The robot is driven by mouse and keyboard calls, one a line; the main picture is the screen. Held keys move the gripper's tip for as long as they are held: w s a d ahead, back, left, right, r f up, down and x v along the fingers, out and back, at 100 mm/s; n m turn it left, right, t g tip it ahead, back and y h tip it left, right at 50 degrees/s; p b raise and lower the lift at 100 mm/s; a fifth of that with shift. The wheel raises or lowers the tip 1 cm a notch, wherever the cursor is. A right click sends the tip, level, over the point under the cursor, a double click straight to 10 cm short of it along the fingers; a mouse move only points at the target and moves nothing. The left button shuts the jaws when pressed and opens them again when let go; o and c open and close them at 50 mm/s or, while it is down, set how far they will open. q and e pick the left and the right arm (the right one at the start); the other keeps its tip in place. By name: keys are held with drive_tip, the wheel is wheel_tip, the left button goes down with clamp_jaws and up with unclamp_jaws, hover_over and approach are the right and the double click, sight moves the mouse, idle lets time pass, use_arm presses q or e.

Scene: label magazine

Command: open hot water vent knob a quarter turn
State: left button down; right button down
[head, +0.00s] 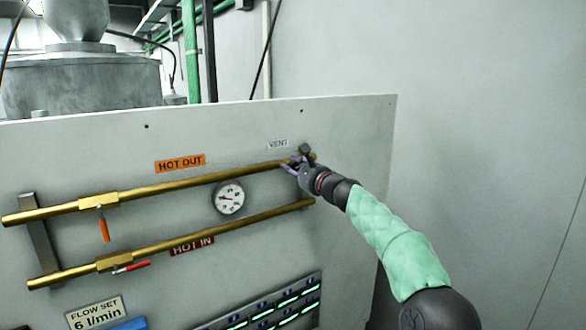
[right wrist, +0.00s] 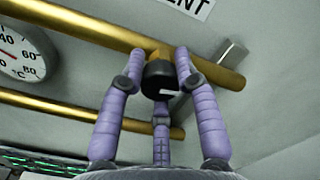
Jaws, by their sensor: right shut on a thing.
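The vent knob (right wrist: 158,76) is a round black knob on a short brass stem below the upper brass pipe (right wrist: 95,27), seen in the right wrist view. A white line on its face lies nearly level, toward the picture's right. My right gripper (head: 292,165) is at the right end of the upper pipe, just below the VENT label (head: 278,143). In the right wrist view its purple fingers (right wrist: 162,85) are closed around the knob, two at the sides and one below. In the head view the gripper hides the knob. My left gripper is not in view.
The upper pipe has an orange-handled valve (head: 104,229) and the lower pipe (head: 215,232) a red-handled one (head: 131,267). A round gauge (head: 229,197) sits between the pipes. A grey bracket (right wrist: 232,55) stands close right of the fingers. Wall space right of the panel is clear.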

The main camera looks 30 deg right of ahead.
drive_tip(key=c, duration=0.9)
unclamp_jaws()
drive_tip(key=shift+d+f, duration=0.1)
drive_tip(key=shift+s, duration=0.1)
drive_tip(key=s+d, duration=0.1)
drive_tip(key=s, duration=1)
drive_tip(key=shift+s+f, duration=0.25)
drive_tip(key=shift+s, duration=0.15)
